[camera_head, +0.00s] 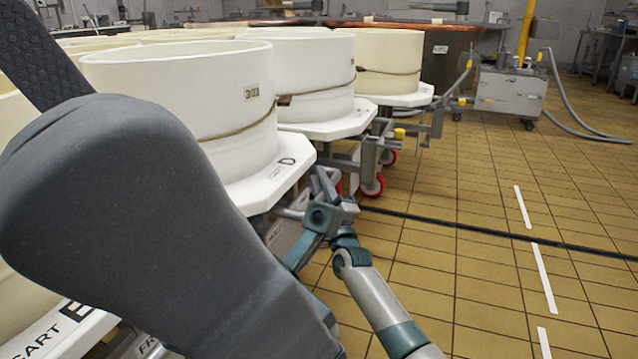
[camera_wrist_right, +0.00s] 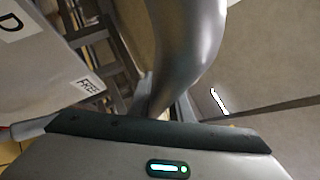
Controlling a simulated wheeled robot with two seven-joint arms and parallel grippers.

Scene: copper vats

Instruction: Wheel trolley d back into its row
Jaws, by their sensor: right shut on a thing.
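My right gripper (camera_head: 322,192) is at that corner, just under the top's edge, and is shut on the trolley's grey handle. In the right wrist view a curved grey tube (camera_wrist_right: 190,50) runs down to the jaws, with the trolley's D side and its "FREE" label (camera_wrist_right: 88,86) to the left. The exact contact is hidden. My left gripper is out of view; a large dark grey arm link covers the lower left.
Trolley e (camera_head: 65,335) is close at the lower left, partly hidden. Further trolleys with vats (camera_head: 390,60) stand in a row beyond. A dark cable (camera_head: 500,227) crosses the tiled floor. The floor at right, with white dashes, is clear. A grey machine (camera_head: 510,90) stands behind.

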